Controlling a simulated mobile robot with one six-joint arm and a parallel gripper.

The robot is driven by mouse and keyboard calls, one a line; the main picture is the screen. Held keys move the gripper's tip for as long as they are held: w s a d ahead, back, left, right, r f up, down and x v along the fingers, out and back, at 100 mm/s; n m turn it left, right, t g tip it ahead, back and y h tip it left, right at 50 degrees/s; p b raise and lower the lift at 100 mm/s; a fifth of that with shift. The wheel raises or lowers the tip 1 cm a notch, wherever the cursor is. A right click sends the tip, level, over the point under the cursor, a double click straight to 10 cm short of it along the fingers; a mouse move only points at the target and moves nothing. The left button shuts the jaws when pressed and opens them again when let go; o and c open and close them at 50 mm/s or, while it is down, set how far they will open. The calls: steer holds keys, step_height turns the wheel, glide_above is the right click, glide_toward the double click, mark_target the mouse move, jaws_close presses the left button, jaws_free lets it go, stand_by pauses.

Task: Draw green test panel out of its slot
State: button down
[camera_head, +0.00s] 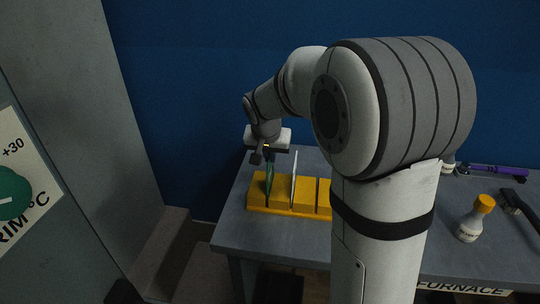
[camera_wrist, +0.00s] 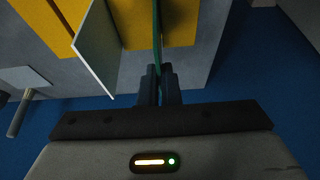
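The green test panel (camera_head: 269,180) stands upright at the left end of the yellow slotted rack (camera_head: 284,208), its lower part down in the rack. In the wrist view the green panel (camera_wrist: 157,32) shows as a thin edge-on strip running between my fingers. My gripper (camera_head: 264,155) is at the panel's top edge. In the wrist view the two dark fingers of my gripper (camera_wrist: 160,72) are close together, one on each side of the panel, with almost no gap. The lower end of the panel is hidden in the rack.
A pale panel (camera_head: 294,178) stands in the rack just right of the green one; it shows large in the wrist view (camera_wrist: 98,45). My arm hides the rack's right end. A yellow-capped bottle (camera_head: 475,218) and a purple tool (camera_head: 498,170) are on the grey table's right side.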

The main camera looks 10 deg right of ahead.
steer(key=shift+r+p, duration=2)
steer(key=shift+r, duration=1.4)
step_height(320, 180, up, 8)
steer(key=p, duration=0.4)
steer(key=shift+f+p, duration=0.25)
steer(key=shift+p, duration=0.1)
steer(key=s+d, duration=0.2)
steer(key=d, duration=0.4)
steer(key=s+d+b, duration=0.1)
steer(key=s+d, duration=0.2)
steer(key=d, duration=0.3)
steer(key=shift+s+d, duration=0.25)
steer(key=shift+d, duration=0.15)
